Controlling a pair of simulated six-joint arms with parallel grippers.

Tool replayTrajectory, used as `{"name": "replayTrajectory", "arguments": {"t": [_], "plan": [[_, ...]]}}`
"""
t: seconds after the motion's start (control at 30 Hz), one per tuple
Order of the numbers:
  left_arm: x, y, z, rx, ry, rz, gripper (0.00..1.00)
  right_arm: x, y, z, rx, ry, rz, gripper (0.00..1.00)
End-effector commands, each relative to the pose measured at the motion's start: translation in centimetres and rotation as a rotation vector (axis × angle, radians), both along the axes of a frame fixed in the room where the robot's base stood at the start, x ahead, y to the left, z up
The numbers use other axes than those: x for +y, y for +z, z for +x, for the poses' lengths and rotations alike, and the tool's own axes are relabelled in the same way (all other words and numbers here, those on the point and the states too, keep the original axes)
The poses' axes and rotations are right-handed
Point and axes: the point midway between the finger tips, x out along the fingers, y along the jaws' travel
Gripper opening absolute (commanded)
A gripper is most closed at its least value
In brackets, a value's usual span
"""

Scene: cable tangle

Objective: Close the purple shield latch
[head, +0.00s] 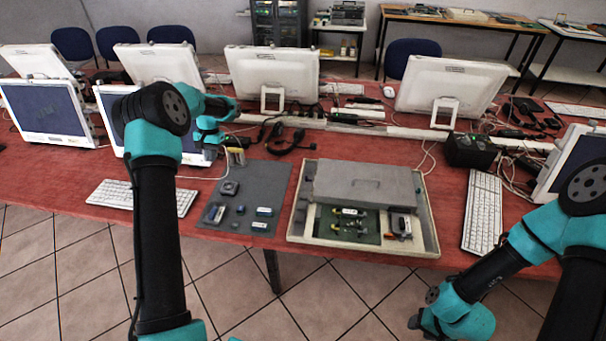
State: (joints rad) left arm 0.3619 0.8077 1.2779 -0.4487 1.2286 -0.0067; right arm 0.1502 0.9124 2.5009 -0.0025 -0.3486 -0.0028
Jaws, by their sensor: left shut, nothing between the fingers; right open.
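No part I can clearly make out as a purple shield latch shows; the small parts are too tiny to tell. A shallow beige tray (432,223) on the red table holds a green circuit board (325,222) with several small parts. A flat grey panel (365,184) covers the tray's rear part. A small dark module with a light top (402,224) sits at the board's right. My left gripper (237,156) is shut and empty above the back of the grey mat, left of the tray and apart from it. My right arm is low at the right; its fingers are out of frame.
A grey mat (246,188) left of the tray carries a grey block (230,187) and several small blue and dark parts. Keyboards (482,212) flank the work area. Monitors (272,72), cables and a black box (470,151) stand behind. The table's front edge is close to the tray.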

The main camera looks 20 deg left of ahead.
Motion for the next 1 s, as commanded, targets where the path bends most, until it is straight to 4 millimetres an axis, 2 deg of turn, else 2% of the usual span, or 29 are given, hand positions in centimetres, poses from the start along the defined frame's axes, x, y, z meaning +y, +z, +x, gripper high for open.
{"name": "replayTrajectory", "arguments": {"t": [0.1, 0.33, 0.7, 0.9, 1.0], "plan": [[-2.9, -0.2, 1.5, -0.044, 0.191, -0.002, 0.0, 0.0, 0.0, 0.0, 0.0, 0.0, 0.0, 0.47], [-8.4, -0.3, 4.0, -0.092, 0.592, -0.024, 0.0, 0.0, 0.0, 0.0, 0.0, 0.0, 0.0, 0.47], [-17.4, 0.1, 7.3, -0.05, 1.248, -0.093, 0.0, 0.0, 0.0, 0.0, 0.0, 0.0, 0.0, 0.47], [-21.3, 0.6, 8.5, 0.017, 1.535, -0.123, 0.0, 0.0, 0.0, 0.0, 0.0, 0.0, 0.0, 0.47], [-22.2, 0.7, 8.8, 0.038, 1.608, -0.13, 0.0, 0.0, 0.0, 0.0, 0.0, 0.0, 0.0, 0.47]]}}
